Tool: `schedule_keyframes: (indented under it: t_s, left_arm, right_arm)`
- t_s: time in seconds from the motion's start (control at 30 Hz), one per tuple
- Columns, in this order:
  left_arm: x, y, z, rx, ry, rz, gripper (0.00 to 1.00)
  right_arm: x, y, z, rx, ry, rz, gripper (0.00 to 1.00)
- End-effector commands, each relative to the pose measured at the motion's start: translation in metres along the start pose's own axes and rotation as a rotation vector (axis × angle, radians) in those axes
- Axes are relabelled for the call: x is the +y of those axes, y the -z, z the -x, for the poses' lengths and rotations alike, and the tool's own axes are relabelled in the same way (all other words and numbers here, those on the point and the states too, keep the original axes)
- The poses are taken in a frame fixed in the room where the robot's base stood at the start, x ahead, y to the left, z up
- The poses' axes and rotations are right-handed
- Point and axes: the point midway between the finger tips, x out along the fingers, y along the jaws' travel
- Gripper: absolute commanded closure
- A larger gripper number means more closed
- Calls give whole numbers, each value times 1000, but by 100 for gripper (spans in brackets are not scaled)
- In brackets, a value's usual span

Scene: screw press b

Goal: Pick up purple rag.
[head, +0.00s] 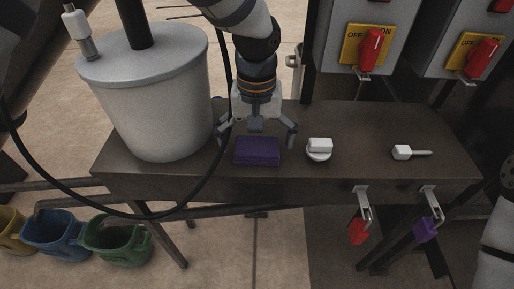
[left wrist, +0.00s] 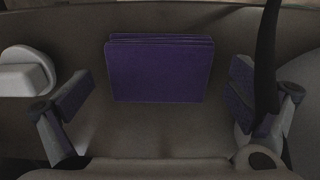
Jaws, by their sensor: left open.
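The purple rag (head: 257,152) lies folded in a flat rectangle near the front edge of the dark table in the head view. In the left wrist view the rag (left wrist: 158,70) lies ahead, between the spread fingers and apart from both. My left gripper (head: 257,134) is open and empty, pointing down just behind and above the rag, with a finger to either side. Its fingers also show in the left wrist view (left wrist: 160,98). My right gripper is not in view.
A large grey lidded bucket (head: 158,100) stands left of the rag. A white knob-like object (head: 319,149) and a white handled piece (head: 403,152) lie to its right. A black cable (head: 222,165) hangs close by the left finger. Red switches (head: 372,45) are behind.

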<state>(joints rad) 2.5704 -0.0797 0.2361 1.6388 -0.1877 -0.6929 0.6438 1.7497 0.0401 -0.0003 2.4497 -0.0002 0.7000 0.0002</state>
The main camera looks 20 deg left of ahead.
Motion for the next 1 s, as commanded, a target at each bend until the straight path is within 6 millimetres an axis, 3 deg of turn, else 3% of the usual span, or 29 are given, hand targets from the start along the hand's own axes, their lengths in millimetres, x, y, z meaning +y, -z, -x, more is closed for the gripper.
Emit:
schedule_keyframes:
  t_s: [0.07, 0.1, 0.3, 0.67, 0.83, 1.0]
  left_arm:
    - [0, 0, 1, 2, 0, 0, 0]
    - [0, 0, 1, 2, -1, 0, 5]
    - [0, 0, 2, 2, -1, 0, 49]
    - [0, 0, 6, 3, -1, 0, 49]
    - [1, 1, 36, 7, -4, 1, 49]
    - [36, -6, 76, 7, -3, -4, 49]
  right_arm:
    - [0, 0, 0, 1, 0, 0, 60]
    - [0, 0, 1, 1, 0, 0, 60]
    - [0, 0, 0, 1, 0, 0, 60]
    - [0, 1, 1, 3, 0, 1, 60]
    - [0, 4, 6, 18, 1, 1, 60]
    - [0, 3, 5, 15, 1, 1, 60]
